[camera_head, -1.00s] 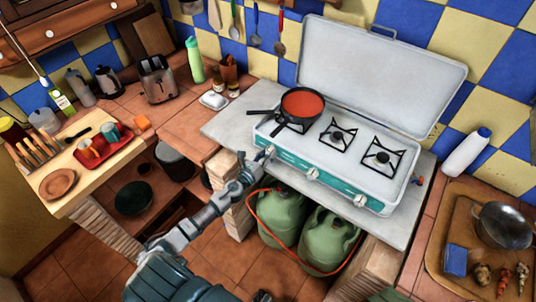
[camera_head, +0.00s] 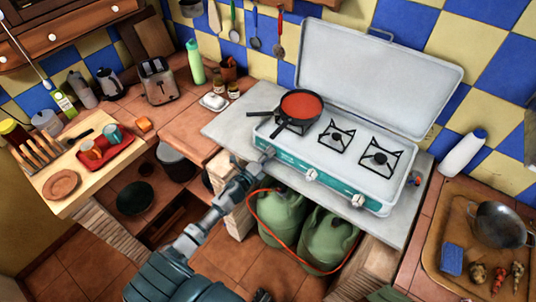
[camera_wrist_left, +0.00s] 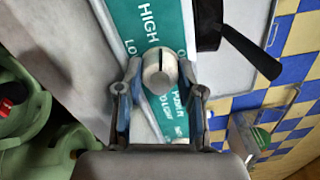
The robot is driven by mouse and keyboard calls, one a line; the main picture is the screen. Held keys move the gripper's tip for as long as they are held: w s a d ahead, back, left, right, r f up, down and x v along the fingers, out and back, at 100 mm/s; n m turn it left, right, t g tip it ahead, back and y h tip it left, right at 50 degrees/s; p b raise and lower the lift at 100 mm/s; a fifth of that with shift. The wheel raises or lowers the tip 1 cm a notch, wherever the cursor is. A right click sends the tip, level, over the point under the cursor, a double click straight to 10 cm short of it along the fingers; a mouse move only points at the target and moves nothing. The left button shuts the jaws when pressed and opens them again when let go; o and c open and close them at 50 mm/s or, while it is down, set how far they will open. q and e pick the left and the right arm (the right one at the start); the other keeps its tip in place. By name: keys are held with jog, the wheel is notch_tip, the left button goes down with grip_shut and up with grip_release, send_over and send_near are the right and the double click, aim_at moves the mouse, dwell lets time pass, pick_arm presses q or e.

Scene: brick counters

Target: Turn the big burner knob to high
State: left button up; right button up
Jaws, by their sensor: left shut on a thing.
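A white camping stove (camera_head: 400,180) with a teal front panel stands on the counter, its lid raised. Its leftmost knob (camera_head: 268,152) is cream-white and shows large in the left wrist view (camera_wrist_left: 159,68), with a dark line across its face. HIGH and LOW labels (camera_wrist_left: 148,20) are printed on the teal panel around it. My left gripper (camera_head: 262,160) is at this knob. In the left wrist view, its fingers (camera_wrist_left: 160,80) are shut on the knob, one on each side. Two other knobs (camera_head: 311,175) sit further right on the panel. My right gripper is not identifiable.
A pan of red food (camera_head: 301,105) stands on the left burner, its handles pointing left. Two green gas cylinders (camera_head: 327,240) with a red hose stand below. A cutting board (camera_head: 65,200) lies on the left counter, a wooden tray (camera_head: 450,215) on the right.

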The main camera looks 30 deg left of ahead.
pick_arm(q)
jog(key=shift+a+r+n+p, duration=0.1)
jog(key=shift+a+n+p, duration=0.1)
jog(key=shift+n, duration=0.45)
jog(key=shift+a+r+n+p, duration=0.1)
jog(key=shift+n+p, duration=0.1)
jog(key=shift+n, duration=0.45)
jog(key=shift+f+n, duration=0.1)
jog(key=shift+n, duration=0.2)
jog(key=o, duration=1.1)
jog(key=shift+o, duration=0.2)
jog(key=shift+f, duration=0.2)
jog(key=shift+f, duration=0.1)
